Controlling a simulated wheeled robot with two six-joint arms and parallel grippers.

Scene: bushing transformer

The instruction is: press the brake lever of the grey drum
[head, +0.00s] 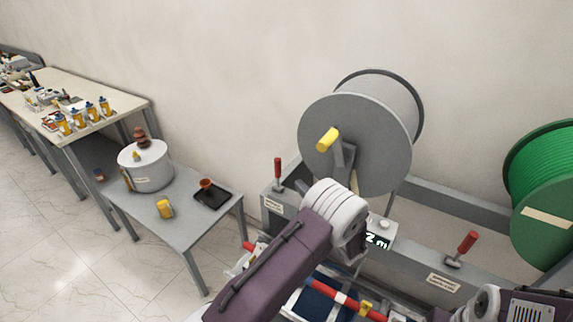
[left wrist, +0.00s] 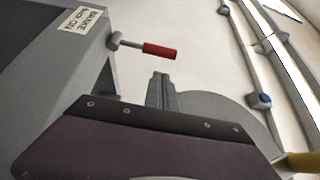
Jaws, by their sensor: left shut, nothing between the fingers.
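The grey drum (head: 385,160) stands in a grey frame against the wall, with a yellow crank handle (head: 327,139) on its face. The red-handled brake lever (head: 278,172) stands upright on the frame left of the drum, above a small label (head: 273,203). In the left wrist view the lever's red handle (left wrist: 160,51) sticks out beside a brake label (left wrist: 90,22). My left gripper (left wrist: 160,76) is shut and empty, apart from the lever, with the drum's disc behind it. In the head view my left wrist hides part of the frame. My right gripper does not show.
A green drum (head: 540,200) stands at the right, with another red lever (head: 466,243) between the drums. A small display box (head: 381,232) sits below the grey drum. A low grey table (head: 190,233) with a pot is at the left.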

